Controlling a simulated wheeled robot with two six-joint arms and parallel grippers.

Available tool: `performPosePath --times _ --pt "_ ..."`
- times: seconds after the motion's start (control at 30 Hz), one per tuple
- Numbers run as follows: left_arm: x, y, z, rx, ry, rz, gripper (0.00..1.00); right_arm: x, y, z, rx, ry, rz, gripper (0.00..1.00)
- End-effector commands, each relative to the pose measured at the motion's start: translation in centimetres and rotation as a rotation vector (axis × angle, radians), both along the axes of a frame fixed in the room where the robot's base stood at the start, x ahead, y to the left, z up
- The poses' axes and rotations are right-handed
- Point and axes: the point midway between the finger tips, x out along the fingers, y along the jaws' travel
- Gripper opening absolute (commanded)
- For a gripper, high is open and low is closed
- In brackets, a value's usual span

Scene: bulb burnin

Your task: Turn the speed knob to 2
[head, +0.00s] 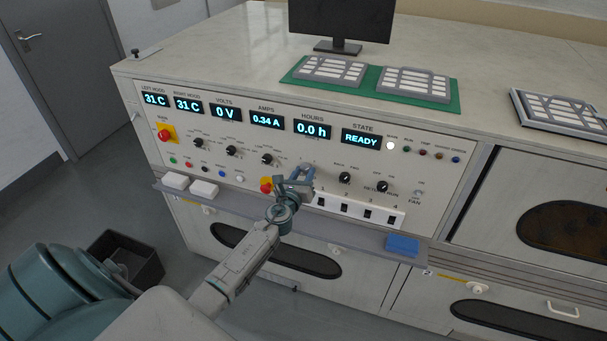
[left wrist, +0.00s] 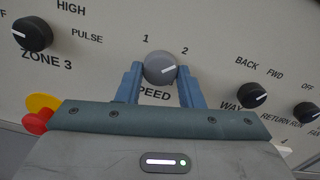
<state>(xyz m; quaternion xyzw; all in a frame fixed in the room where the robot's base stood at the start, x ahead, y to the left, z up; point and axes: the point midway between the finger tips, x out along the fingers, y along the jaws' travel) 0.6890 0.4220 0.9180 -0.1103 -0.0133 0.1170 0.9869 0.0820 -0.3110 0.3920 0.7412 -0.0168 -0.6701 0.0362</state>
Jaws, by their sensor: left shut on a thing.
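The speed knob (left wrist: 160,68) is a round grey knob with a white pointer line, on the panel between the marks 1 and 2. In the left wrist view its pointer leans right and slightly up, toward the side of the 2. My left gripper (head: 299,178) reaches the panel in the head view. Its two blue fingers (left wrist: 160,88) stand on either side of the knob and are shut on it. In the head view the gripper hides the knob. My right gripper is not in view.
The zone 3 knob (left wrist: 32,34) is left of the speed knob, and a black way knob (left wrist: 252,95) is right. A red emergency button (head: 266,186) sits close beside the gripper. A white switch strip (head: 356,211) and blue block (head: 402,245) are to the right.

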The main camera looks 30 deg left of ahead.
Motion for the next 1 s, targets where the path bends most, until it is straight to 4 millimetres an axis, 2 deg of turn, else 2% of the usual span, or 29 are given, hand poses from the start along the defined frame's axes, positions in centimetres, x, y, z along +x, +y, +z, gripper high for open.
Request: performPosePath --times 0.2,0.23,0.33,0.6,0.73,0.87,1.0 --pt "-0.1 0.0 -0.3 -0.002 0.004 0.000 0.11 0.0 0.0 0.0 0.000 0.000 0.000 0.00" --pt "-0.1 0.0 -0.3 -0.002 0.004 0.000 0.36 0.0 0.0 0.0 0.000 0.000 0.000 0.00" --pt "-0.1 0.0 -0.2 -0.003 0.002 -0.001 0.55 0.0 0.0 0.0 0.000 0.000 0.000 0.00" --pt "-0.1 0.0 -0.1 -0.002 0.000 0.000 0.55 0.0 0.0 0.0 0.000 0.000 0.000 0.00" --pt "-0.7 -0.2 -0.1 -0.002 0.000 -0.001 0.55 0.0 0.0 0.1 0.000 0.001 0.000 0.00" --pt "-2.6 -0.6 -0.2 -0.002 0.002 -0.002 0.55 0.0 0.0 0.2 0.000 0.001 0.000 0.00" --pt "-5.4 -1.3 -0.2 -0.002 0.002 -0.002 0.55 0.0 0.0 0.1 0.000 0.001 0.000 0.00"
